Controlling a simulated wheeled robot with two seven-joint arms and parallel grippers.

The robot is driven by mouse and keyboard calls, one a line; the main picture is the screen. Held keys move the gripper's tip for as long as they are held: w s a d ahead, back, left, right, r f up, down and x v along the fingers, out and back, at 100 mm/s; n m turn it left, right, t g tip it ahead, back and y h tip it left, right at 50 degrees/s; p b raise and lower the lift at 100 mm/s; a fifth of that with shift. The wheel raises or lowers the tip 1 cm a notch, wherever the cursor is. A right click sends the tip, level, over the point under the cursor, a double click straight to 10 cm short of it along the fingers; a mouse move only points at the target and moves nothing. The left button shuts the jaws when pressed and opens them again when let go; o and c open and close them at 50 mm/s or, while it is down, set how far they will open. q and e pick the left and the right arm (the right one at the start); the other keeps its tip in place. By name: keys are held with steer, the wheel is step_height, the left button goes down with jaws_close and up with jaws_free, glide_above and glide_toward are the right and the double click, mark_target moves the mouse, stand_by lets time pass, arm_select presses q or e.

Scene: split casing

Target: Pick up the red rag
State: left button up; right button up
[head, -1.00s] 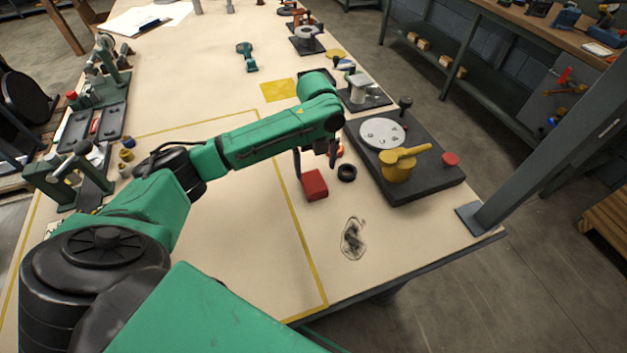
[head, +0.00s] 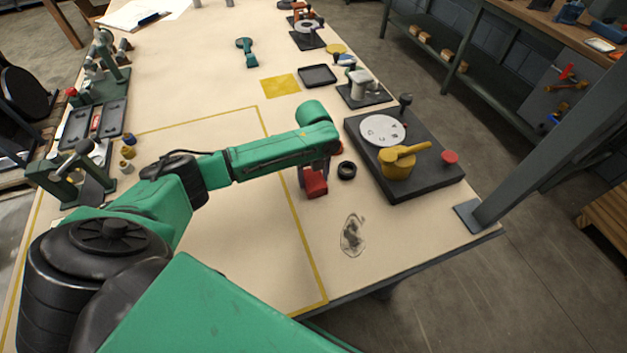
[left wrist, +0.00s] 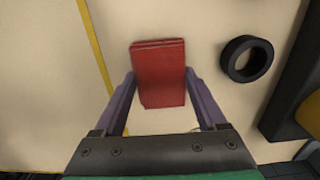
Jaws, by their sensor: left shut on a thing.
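The red rag (head: 315,183) is a small folded block on the pale bench top, just right of the yellow line. In the left wrist view the rag (left wrist: 160,72) lies between the two purple fingers. My left gripper (head: 315,178) points down over the rag and is shut on it, with a finger along each side; it also shows in the left wrist view (left wrist: 160,88). The rag appears at bench level; I cannot tell if it is lifted. My right gripper is not in view.
A black ring (head: 347,171) lies close to the right of the rag. Beyond it is a dark plate (head: 425,185) with a yellow clamp (head: 399,162) and a pale disc (head: 382,131). A dark stain (head: 352,235) marks the bench nearer me. The yellow-outlined area (head: 230,235) is mostly clear.

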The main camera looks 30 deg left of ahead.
mark_target(313, 178)
arm_select(q)
steer(key=shift+r, duration=0.1)
steer(key=shift+r, duration=0.2)
step_height(313, 178, up, 20)
steer(key=shift+f+b, duration=0.25)
steer(key=shift+b, duration=0.15)
